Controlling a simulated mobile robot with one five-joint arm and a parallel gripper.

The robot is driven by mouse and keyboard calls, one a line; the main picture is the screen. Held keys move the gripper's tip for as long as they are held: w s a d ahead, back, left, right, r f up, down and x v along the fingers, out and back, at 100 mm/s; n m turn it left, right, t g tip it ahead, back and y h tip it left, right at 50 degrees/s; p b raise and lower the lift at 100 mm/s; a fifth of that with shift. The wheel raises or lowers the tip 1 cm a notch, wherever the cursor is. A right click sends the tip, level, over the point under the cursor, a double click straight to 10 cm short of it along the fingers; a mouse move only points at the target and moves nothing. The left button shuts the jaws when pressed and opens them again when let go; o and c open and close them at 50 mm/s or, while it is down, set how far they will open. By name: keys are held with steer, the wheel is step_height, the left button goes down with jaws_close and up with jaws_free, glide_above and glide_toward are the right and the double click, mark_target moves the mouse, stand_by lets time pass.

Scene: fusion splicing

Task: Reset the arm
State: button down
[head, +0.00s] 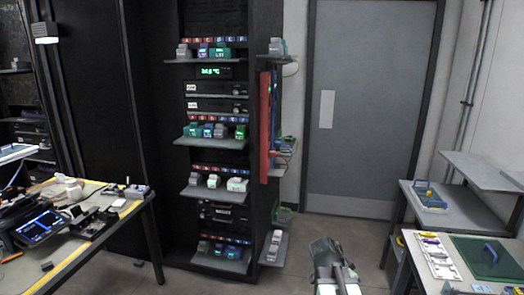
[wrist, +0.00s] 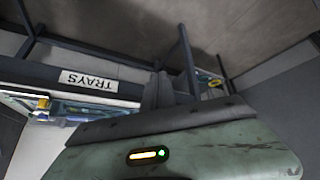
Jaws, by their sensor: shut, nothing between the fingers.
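My gripper (head: 337,274) shows at the bottom of the head view, right of centre, held in front of the floor between the rack and the right-hand benches. It is shut and empty. In the wrist view its dark fingers (wrist: 168,90) show near the middle, close together with nothing held. A worn green casing with a small lit indicator, which looks like part of my own body, fills the bottom of the wrist view.
A black rack (head: 265,120) with several shelves of small modules stands ahead. A cluttered workbench (head: 125,208) is at left. A bench with a green mat (head: 485,258) is at right. A grey door (head: 370,110) stands behind. An upside-down TRAYS label (wrist: 88,81) shows in the wrist view.

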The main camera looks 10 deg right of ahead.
steer(key=s+a+n+y, duration=0.1)
steer(key=a+n+y, duration=0.1)
steer(key=a+n, duration=0.2)
steer(key=s+a+f+n+y, duration=0.1)
steer(key=a+n, duration=0.4)
steer(key=a, duration=0.6)
steer(key=s+a+f+n+g+y+p, duration=0.1)
steer(key=a+n+y, duration=0.2)
steer(key=a+n, duration=0.2)
steer(key=a, duration=0.2)
steer(key=shift+s+a+f+y, duration=0.25)
steer(key=shift+s+a+y, duration=0.05)
steer(key=shift+a, duration=0.05)
